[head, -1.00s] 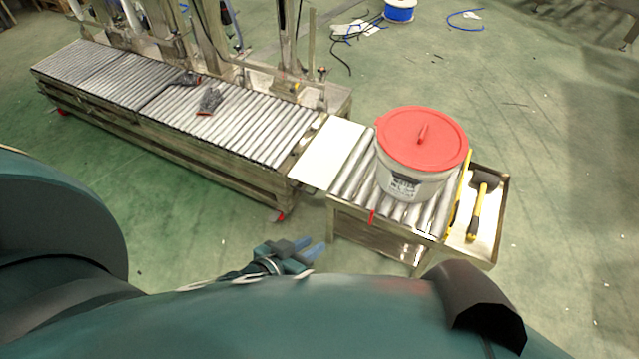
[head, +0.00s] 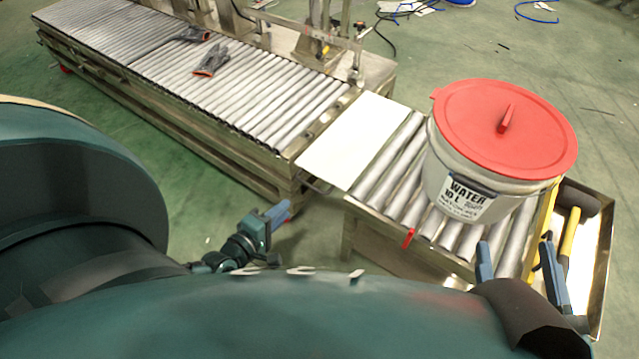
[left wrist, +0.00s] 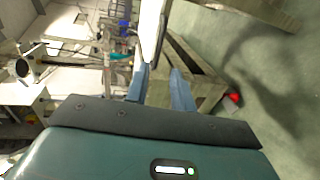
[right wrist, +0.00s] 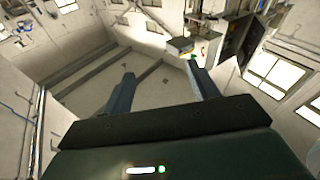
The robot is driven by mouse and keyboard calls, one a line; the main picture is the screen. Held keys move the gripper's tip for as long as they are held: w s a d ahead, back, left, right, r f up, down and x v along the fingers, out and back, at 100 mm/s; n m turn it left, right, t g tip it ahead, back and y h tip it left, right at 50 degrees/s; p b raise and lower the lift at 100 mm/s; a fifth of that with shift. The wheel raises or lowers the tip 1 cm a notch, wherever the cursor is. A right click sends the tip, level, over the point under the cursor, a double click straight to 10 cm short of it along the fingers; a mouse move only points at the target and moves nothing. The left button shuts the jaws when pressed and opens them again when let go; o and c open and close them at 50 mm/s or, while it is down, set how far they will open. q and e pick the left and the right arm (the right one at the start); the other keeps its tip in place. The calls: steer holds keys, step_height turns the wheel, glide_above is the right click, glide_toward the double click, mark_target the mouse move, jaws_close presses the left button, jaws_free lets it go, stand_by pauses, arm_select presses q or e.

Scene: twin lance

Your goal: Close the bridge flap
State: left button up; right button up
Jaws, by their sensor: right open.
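The bridge flap, a plain white panel (head: 350,142), spans between the long roller conveyor and the short roller table in the head view. I cannot tell whether it lies fully flat. A pale strip, probably its edge, shows in the left wrist view (left wrist: 151,30), just beyond the fingertips. My left gripper (head: 280,212) is low in front of the flap, apart from it in the head view. Its fingers stand apart with nothing clearly between them in the left wrist view (left wrist: 160,78). My right gripper (head: 514,250) is open and empty, in front of the short table's right end.
A white bucket with a red lid (head: 508,130) stands on the short roller table (head: 385,185). A red catch (head: 408,239) is on its near side. A tray with a hammer (head: 571,228) is at its right end. Gloves (head: 211,60) lie on the long conveyor (head: 255,95).

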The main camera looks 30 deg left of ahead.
arm_select(q)
steer(key=b+x, duration=0.4)
steer(key=x, duration=0.8)
steer(key=shift+w+d, duration=0.1)
steer(key=shift+w, duration=0.1)
arm_select(e)
steer(key=shift+w+a+r+n+t+y, duration=0.15)
steer(key=shift+r+n+t+y, duration=0.1)
steer(key=shift+r+y, duration=0.2)
steer(key=shift+w+r+n+t+y, duration=0.15)
steer(key=shift+r+t+y, duration=0.1)
steer(key=shift+r+y, duration=0.2)
arm_select(q)
jaws_close()
